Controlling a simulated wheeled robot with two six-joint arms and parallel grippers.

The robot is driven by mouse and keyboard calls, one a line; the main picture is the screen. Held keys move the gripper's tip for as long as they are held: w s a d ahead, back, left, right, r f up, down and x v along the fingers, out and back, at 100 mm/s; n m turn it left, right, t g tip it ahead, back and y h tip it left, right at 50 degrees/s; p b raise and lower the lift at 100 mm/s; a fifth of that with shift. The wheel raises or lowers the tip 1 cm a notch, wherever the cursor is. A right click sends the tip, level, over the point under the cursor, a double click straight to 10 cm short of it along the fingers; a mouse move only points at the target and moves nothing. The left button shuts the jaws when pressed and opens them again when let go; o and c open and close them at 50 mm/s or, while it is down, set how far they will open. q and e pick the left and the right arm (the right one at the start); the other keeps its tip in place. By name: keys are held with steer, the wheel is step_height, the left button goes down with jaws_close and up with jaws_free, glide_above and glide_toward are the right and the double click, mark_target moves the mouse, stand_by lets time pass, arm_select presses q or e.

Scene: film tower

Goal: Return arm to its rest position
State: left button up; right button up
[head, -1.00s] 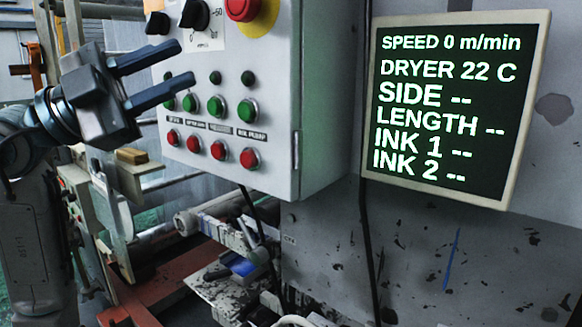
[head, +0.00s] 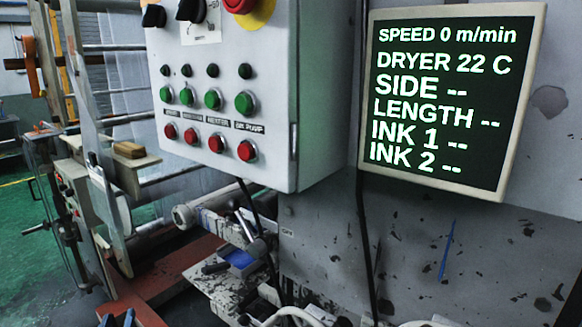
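Two dark fingertips of my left gripper (head: 118,319) show at the bottom left edge of the head view, with a gap between them. They look open and empty, and the rest of that gripper and arm is out of the picture. They are well below the control panel (head: 275,150) and apart from it. My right gripper is not in view.
The panel carries green buttons (head: 212,99), red buttons (head: 217,143), black knobs and a red stop button (head: 239,5). A display (head: 440,100) reads speed 0 and dryer 22 C. Machine rollers and a reddish beam (head: 150,285) lie below left. Green floor (head: 30,215) is clear at far left.

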arm_select(q)
steer(key=s+d+f+m+g+h, duration=0.25)
steer(key=s+f+g, duration=0.35)
steer(key=s+f, duration=0.6)
steer(key=s+d+f+m+g+h, duration=0.2)
steer(key=s+d+f+m+g, duration=0.15)
steer(key=s+f+g, duration=0.6)
step_height(320, 180, down, 29)
steer(key=s+a+t, duration=0.2)
steer(key=a, duration=0.1)
steer(key=s+a+f+n+g, duration=0.1)
steer(key=s+f, duration=1.8)
steer(key=f, duration=0.3)
steer(key=shift+g, duration=0.25)
